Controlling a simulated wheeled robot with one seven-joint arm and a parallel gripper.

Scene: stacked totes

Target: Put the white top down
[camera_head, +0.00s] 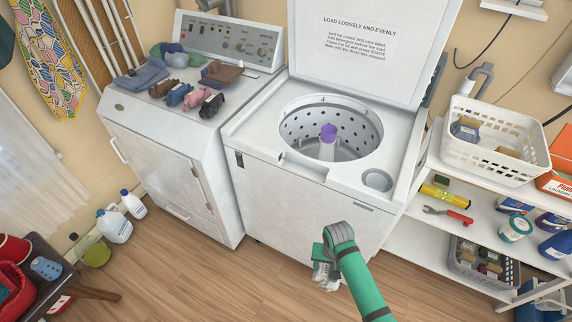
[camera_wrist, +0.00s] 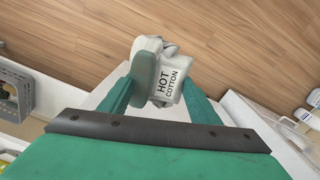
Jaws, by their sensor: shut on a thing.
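The white top (camera_wrist: 172,62) is a bunched pale cloth with a tag reading HOT COTTON in the wrist view. My gripper (camera_wrist: 158,92) is shut on it, with a green finger on either side. In the head view my gripper (camera_head: 320,258) is low in front of the open washing machine (camera_head: 290,190), and the white top (camera_head: 325,275) shows as a small pale bundle below it, above the wood floor. The top's folds and underside are partly hidden.
The washer's lid is up and its drum (camera_head: 350,150) is open. Bundled clothes (camera_head: 180,85) lie on the machine at left. A white basket (camera_head: 495,150) tops the shelves at right. Bottles (camera_head: 115,225) stand on the floor at left. The floor (camera_head: 200,290) in front is clear.

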